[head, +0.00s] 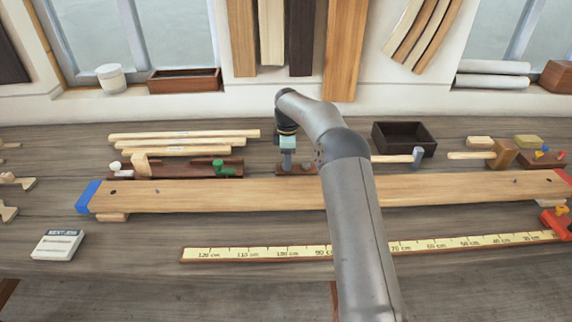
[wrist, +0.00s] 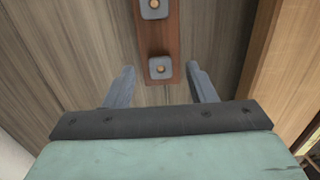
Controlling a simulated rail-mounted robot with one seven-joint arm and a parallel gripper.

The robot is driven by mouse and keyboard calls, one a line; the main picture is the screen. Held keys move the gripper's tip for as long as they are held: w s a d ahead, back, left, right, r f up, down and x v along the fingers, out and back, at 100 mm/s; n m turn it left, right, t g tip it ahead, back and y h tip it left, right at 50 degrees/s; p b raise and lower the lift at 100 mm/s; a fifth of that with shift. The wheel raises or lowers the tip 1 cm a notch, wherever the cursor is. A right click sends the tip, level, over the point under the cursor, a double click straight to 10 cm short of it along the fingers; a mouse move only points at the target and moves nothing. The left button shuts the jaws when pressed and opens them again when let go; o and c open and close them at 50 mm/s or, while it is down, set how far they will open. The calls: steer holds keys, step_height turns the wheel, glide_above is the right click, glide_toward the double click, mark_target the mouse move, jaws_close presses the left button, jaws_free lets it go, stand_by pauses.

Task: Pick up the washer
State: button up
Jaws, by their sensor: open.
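Two small grey square washers lie on a reddish-brown wooden strip (wrist: 166,38) in the wrist view. The nearer washer (wrist: 151,69) is by the strip's near end, between the lines of my fingers. The farther washer (wrist: 146,10) is at the top edge of the picture. My gripper (wrist: 161,82) is open and empty, with one finger on each side of the strip. In the head view my gripper (head: 287,166) points down at the strip (head: 308,169), behind the long plank. The washers are too small to make out clearly there.
The long pale plank (head: 240,193) lies just in front of the strip. A dark brown rack with a green-handled tool (head: 222,169) stands to the left. A mallet (head: 417,157) and a dark open box (head: 404,139) lie to the right.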

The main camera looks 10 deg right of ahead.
steer(key=shift+f, duration=0.6)
steer(key=shift+f, duration=0.25)
steer(key=c, duration=1.1)
